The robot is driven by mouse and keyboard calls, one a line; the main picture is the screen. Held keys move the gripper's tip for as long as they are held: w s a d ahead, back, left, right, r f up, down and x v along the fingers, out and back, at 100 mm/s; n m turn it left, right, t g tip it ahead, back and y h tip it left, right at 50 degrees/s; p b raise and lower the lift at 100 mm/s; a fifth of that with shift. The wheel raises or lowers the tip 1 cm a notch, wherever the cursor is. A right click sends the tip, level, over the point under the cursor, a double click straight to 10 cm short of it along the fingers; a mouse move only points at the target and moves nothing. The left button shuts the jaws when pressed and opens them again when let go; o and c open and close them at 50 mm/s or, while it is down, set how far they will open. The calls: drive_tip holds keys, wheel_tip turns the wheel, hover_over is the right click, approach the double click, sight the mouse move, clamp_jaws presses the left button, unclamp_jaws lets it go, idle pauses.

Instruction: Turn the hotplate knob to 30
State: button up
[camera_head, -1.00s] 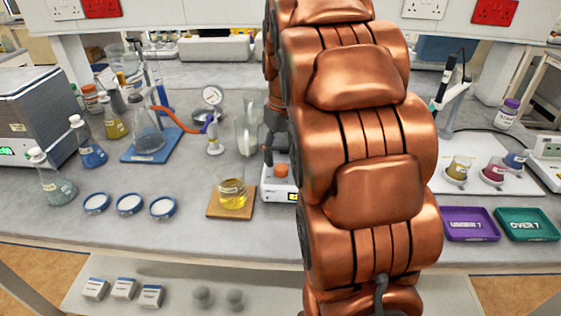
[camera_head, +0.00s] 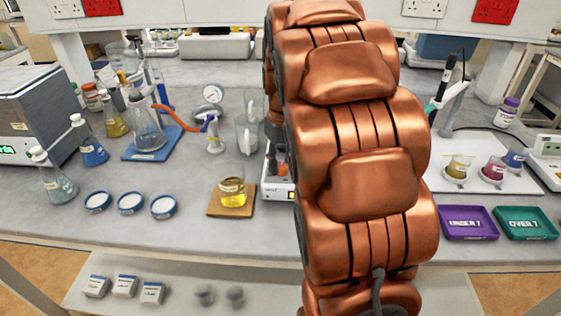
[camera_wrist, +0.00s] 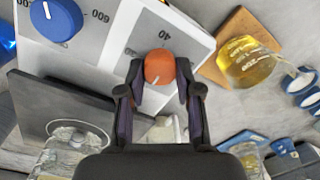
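The white hotplate (camera_wrist: 115,55) shows in the wrist view, with an orange knob (camera_wrist: 160,66) on its front face and the number 40 printed beside it. A white mark shows on the knob. A blue knob (camera_wrist: 56,18) with 600 on its scale is at the upper left. My gripper (camera_wrist: 159,72) has one finger on each side of the orange knob, with thin gaps visible. Whether the fingers touch it is unclear. In the head view the hotplate (camera_head: 277,193) is mostly hidden behind my arm, and only a little of the orange knob (camera_head: 283,168) shows.
A beaker of yellow liquid (camera_head: 232,193) stands on a wooden board (camera_head: 216,208) left of the hotplate. Several flasks and dishes are farther left. Purple (camera_head: 469,224) and green (camera_head: 526,224) trays lie at right. A dark plate (camera_wrist: 62,103) lies left of the gripper in the wrist view.

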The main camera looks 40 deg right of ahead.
clamp_jaws()
drive_tip(key=shift+m, duration=0.3)
drive_tip(key=m, duration=0.2)
drive_tip(key=shift+m+b, duration=0.3)
drive_tip(key=shift+b, duration=0.1)
drive_tip(key=m, duration=0.4)
drive_tip(key=shift+d+m, duration=0.1)
drive_tip(key=shift+m, duration=0.2)
drive_tip(key=m, duration=0.4)
drive_tip(key=shift+s, duration=0.1)
drive_tip(key=shift+m+p, duration=0.45)
drive_tip(key=shift+m, duration=1.55)
